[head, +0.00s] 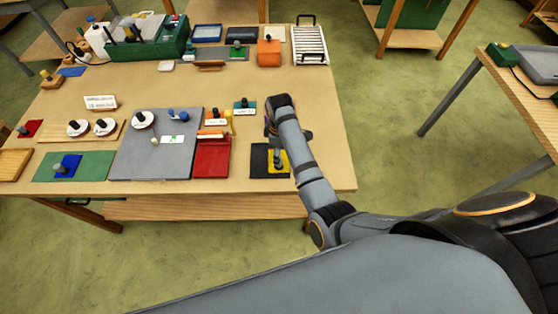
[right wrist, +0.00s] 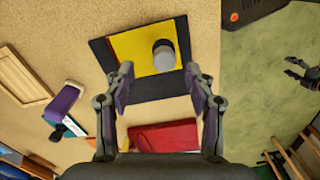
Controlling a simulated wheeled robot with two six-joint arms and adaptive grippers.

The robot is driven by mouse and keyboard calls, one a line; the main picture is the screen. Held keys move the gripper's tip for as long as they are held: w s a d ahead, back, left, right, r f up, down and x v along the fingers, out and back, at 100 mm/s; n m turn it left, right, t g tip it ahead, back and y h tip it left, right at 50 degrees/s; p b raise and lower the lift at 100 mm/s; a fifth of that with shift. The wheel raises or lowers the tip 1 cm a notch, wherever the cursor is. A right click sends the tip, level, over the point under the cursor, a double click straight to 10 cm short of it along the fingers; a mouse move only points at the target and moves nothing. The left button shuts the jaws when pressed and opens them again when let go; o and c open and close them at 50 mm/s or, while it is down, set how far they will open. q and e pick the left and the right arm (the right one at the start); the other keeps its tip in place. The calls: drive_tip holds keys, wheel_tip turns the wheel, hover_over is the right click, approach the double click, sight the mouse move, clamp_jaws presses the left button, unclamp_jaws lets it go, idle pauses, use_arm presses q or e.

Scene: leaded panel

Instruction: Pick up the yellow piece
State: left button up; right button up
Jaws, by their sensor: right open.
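The yellow piece (right wrist: 132,47) is a flat plate with a grey and black knob (right wrist: 163,55) standing on it. It lies on a black mat (right wrist: 165,88) at the table's front right. In the head view the yellow piece (head: 284,165) is partly hidden by my right arm. My right gripper (right wrist: 161,86) is open and empty. Its two fingers are apart, and the knob appears between and slightly beyond their tips. Contact cannot be seen. At the right edge of the right wrist view, a small dark claw over the floor looks like my left gripper (right wrist: 293,70); its jaws are unclear.
A red tray (head: 212,158) lies beside the black mat. A grey board (head: 128,160) and a green mat with a blue piece (head: 66,167) lie further left. The table's front edge is close to the mat.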

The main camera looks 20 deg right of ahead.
drive_tip(key=shift+a+f, duration=0.1)
drive_tip(key=shift+f, duration=0.4)
drive_tip(key=f+b, duration=0.2)
drive_tip(key=f, duration=0.1)
drive_tip(key=f+b, duration=0.1)
drive_tip(key=b, duration=0.1)
drive_tip(key=shift+s+a+f, duration=0.1)
drive_tip(key=shift+s+f, duration=0.15)
drive_tip(key=shift+f+b, duration=0.25)
drive_tip(key=shift+b, duration=0.1)
drive_tip(key=shift+w+r, duration=0.1)
drive_tip(key=shift+r, duration=0.05)
drive_tip(key=shift+c, duration=0.2)
clamp_jaws()
drive_tip(key=shift+r, duration=0.15)
